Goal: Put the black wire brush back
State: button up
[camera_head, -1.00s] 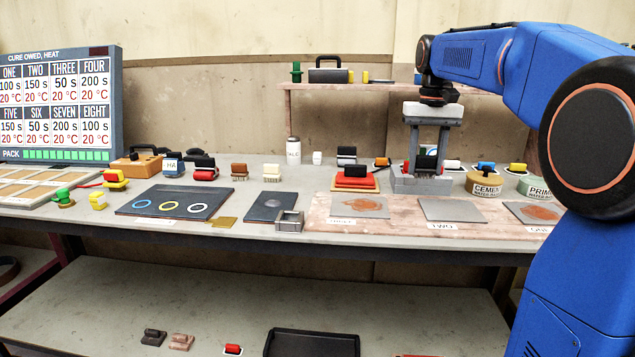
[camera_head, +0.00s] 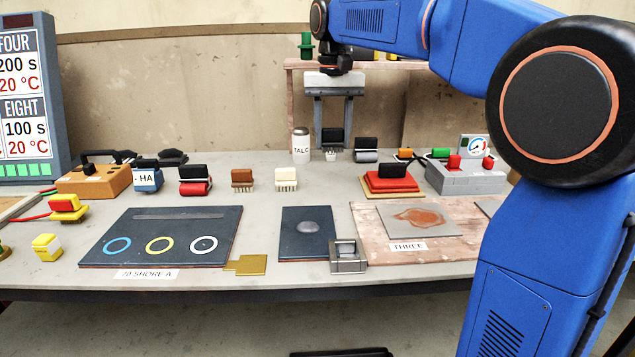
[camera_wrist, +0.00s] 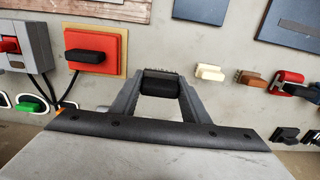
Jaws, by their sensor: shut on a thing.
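My gripper (camera_head: 333,112) is shut on the black wire brush (camera_head: 333,138), which hangs between its two grey fingers above the back part of the bench. In the wrist view the brush (camera_wrist: 161,82) shows between the fingertips, with bristles along its far edge. A brown brush (camera_head: 242,180) and a cream brush (camera_head: 286,179) stand in a row on the bench, left of my gripper in the head view. They also show in the wrist view, the cream one (camera_wrist: 210,72) nearer to my gripper than the brown one (camera_wrist: 251,82).
A talc bottle (camera_head: 301,146) stands just left of my gripper, and a black-topped roller (camera_head: 366,150) to its right. A red block (camera_head: 390,180) and a grey switch box (camera_head: 462,177) are further right. Bare bench lies between the cream brush and the red block.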

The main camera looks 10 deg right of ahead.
jog(key=shift+w+a+f, duration=0.1)
jog(key=shift+a+f, duration=0.15)
jog(key=shift+f, duration=4.75)
jog(key=shift+f, duration=0.1)
jog(key=o, duration=1.2)
notch_tip(320, 180, up, 12)
jog(key=shift+r, duration=0.15)
